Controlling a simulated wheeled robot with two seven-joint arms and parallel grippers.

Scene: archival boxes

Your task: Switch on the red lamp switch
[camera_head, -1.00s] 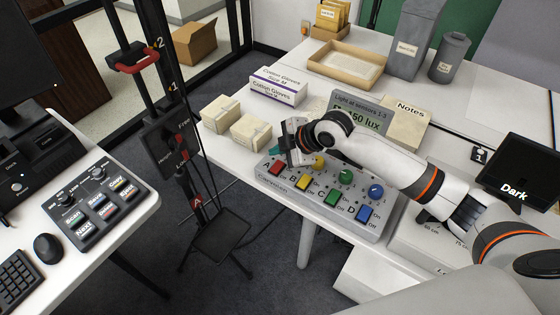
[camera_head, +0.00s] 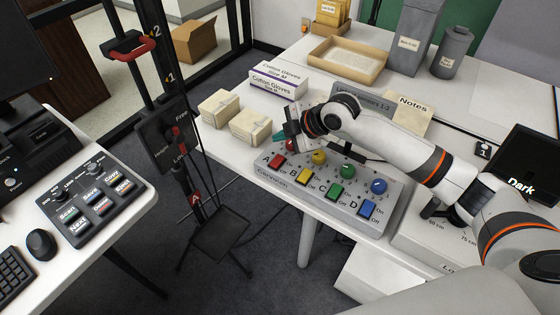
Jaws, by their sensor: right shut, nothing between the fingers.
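The grey lamp panel (camera_head: 318,206) lies on the white table, with a row of coloured switches lettered A to D and a row of round knobs behind them. The red switch (camera_head: 277,161) is at the left end, by the letter A; which way it is set I cannot tell. My right gripper (camera_head: 292,142) is shut and empty, pointing down just behind the red switch, at the red knob (camera_head: 291,146), which it partly hides. Whether it touches the knob I cannot tell. My left gripper is not in view.
The yellow switch (camera_head: 304,176) is close beside the red one. A dark screen (camera_head: 523,170) reads "Dark".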

